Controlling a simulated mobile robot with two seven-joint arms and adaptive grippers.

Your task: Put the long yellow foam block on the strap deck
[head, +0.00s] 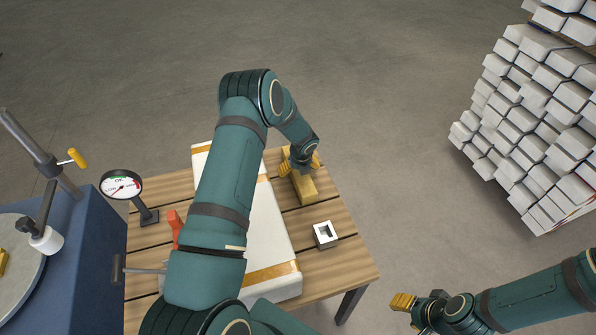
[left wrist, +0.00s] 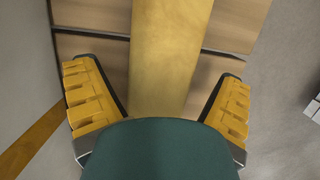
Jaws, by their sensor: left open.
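The long yellow foam block (head: 306,190) lies on the slatted wooden table, right of a long white box with orange bands. My left gripper (head: 298,166) is over the block's far part and hides some of it. In the left wrist view the block (left wrist: 169,45) runs between the open fingers of the left gripper (left wrist: 156,75), with a gap on each side. My right gripper (head: 404,302) is off the table at the lower right; its finger opening is unclear. I cannot tell for certain which surface is the strap deck; the slatted tabletop (head: 345,262) is partly bare.
The white banded box (head: 280,250) is partly hidden by my left arm. A small white square piece with a hole (head: 325,234) sits near the block. A dial gauge (head: 121,185) and blue cabinet (head: 90,255) stand left. White stacked pieces (head: 540,110) stand right.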

